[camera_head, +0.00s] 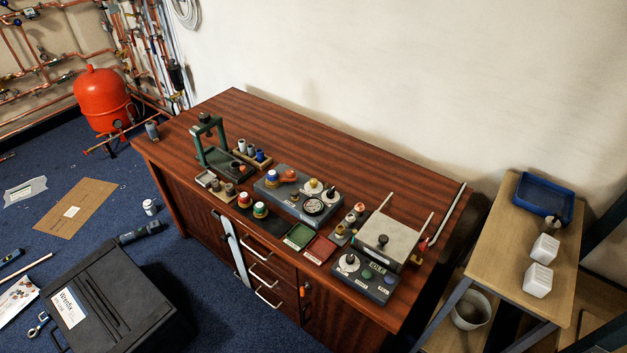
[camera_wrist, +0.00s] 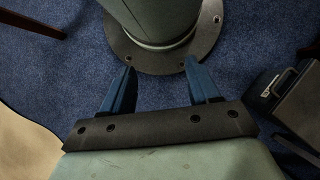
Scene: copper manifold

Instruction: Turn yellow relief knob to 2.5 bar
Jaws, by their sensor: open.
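The yellow relief knob (camera_head: 313,185) sits on a white round dial on a grey panel (camera_head: 286,205), on the wooden bench in the head view. A round pressure gauge (camera_head: 313,206) is on the same panel, in front of the knob. The knob's setting and the gauge needle are too small to read. My gripper (camera_wrist: 159,75) shows only in the wrist view. Its two blue fingers are spread apart with nothing between them, above the blue carpet and away from the bench. The knob is not in the wrist view.
Green (camera_head: 299,236) and red (camera_head: 320,249) trays lie in front. A grey-lidded box (camera_head: 391,240) stands to the right, a green press frame (camera_head: 207,140) to the left. The bench's back strip is clear.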

